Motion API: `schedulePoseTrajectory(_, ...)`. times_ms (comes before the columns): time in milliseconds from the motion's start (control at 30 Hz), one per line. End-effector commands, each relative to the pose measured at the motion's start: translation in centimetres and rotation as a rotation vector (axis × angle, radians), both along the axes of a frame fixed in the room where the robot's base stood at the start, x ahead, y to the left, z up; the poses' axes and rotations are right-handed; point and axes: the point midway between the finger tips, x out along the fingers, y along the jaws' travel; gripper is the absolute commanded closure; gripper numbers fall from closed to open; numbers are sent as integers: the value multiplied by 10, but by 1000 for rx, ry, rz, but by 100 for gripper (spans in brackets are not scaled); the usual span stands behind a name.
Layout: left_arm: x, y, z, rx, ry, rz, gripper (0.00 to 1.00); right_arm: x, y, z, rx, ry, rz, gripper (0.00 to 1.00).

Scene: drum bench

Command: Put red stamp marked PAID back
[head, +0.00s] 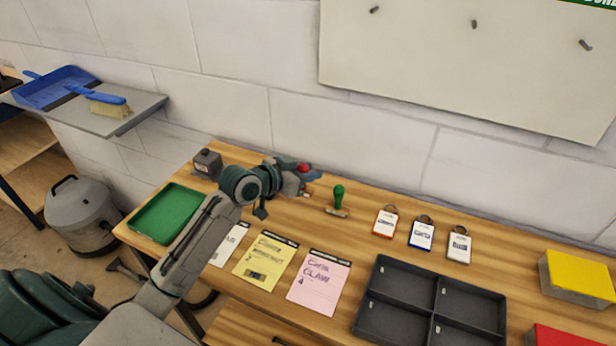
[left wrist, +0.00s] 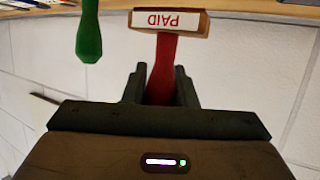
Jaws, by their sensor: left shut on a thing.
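The red stamp (left wrist: 163,70) has a red handle and a wooden block whose white label reads PAID, upside down in the left wrist view. My left gripper (left wrist: 160,85) is shut around its handle. In the head view only a red bit of the stamp (head: 303,167) shows at my left gripper (head: 308,177), near the back edge of the bench. I cannot tell whether its block touches the bench. A green stamp (head: 338,199) stands upright just to the right; its handle also shows in the left wrist view (left wrist: 89,35). My right gripper is not in view.
A dark ink pad or small box (head: 207,163) and a green tray (head: 168,214) are on the bench's left. Paper cards (head: 320,281), several key tags (head: 422,234) and a black divided tray (head: 398,314) lie in front and to the right. The wall is close behind.

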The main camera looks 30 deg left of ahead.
Motion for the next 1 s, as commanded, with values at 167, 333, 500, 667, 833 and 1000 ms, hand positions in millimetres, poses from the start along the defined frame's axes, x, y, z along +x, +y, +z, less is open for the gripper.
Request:
schedulePoseTrajectory(167, 8, 2, -7, -2, 4, 0, 97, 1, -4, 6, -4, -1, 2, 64)
schedulePoseTrajectory(333, 7, 2, -30, -4, 5, 1, 97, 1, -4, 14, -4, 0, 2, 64)
schedulePoseTrajectory(500, 7, 2, -37, 0, 0, 0, 97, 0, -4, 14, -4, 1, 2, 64)
schedulePoseTrajectory(667, 7, 2, -37, 0, 0, 0, 97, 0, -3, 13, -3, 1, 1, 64)
schedulePoseTrajectory(833, 7, 2, -39, 0, 0, 0, 65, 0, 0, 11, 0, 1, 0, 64)
schedulePoseTrajectory(1000, 7, 2, -39, 0, 1, 0, 53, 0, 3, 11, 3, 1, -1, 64)
